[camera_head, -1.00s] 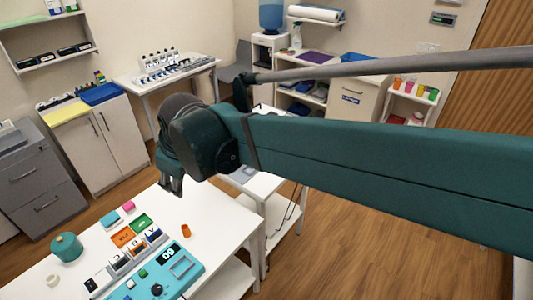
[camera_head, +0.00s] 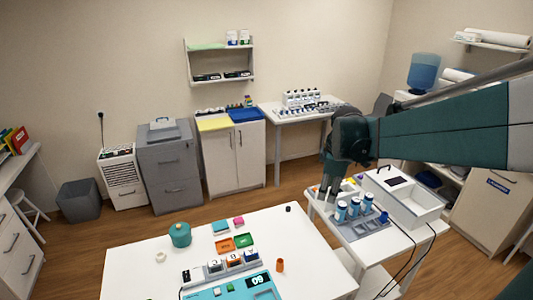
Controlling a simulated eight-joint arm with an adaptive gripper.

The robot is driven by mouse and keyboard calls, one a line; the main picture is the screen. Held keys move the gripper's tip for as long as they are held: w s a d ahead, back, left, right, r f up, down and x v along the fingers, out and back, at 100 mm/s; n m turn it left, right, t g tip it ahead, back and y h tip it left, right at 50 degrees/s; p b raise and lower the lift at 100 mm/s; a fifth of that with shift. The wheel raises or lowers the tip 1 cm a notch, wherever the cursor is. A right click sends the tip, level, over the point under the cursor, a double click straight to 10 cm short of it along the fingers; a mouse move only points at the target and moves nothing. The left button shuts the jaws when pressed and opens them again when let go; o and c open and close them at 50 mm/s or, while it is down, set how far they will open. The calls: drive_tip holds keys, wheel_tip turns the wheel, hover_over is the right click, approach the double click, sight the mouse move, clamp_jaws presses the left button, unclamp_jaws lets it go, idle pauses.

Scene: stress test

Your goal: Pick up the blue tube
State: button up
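My gripper (camera_head: 327,193) points down at the left edge of the small white side table (camera_head: 405,240). Its two fingers look apart, with nothing seen between them. Several blue-and-white tube-like containers stand upright in a grey rack (camera_head: 366,229) on that table, just right of my gripper. They include a left one (camera_head: 340,211), a middle one (camera_head: 354,208) and a right one (camera_head: 367,202). A small dark blue piece (camera_head: 384,217) is at the rack's right end. I cannot tell which of these is the blue tube. My gripper appears apart from them.
A white box-shaped device (camera_head: 412,200) stands behind the rack. The white front table (camera_head: 150,255) holds a teal pot (camera_head: 180,234), coloured trays (camera_head: 243,240), an orange cup (camera_head: 280,266) and a teal device (camera_head: 222,290). Dark cables hang by the side table.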

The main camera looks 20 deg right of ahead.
drive_tip(key=w+d+f+n+g+p, duration=0.1)
drive_tip(key=d+f+n, duration=0.15)
drive_tip(key=d, duration=0.65)
drive_tip(key=w+d+f+n+g+p, duration=0.15)
drive_tip(key=d+f, duration=0.25)
drive_tip(key=d, duration=0.4)
drive_tip(key=n+y, duration=0.1)
drive_tip(key=n, duration=0.3)
hover_over(385, 214)
wheel_tip(385, 214, down, 10)
drive_tip(key=shift+s+a+f+g, duration=0.1)
drive_tip(key=shift+s+a+g, duration=0.15)
drive_tip(key=shift+a, duration=0.2)
drive_tip(key=shift+f, duration=0.1)
drive_tip(key=shift+f, duration=1.2)
drive_tip(key=shift+f, duration=0.1)
drive_tip(key=shift+s+a+f, duration=0.1)
drive_tip(key=shift+f, duration=2.4)
drive_tip(key=shift+c, duration=0.5)
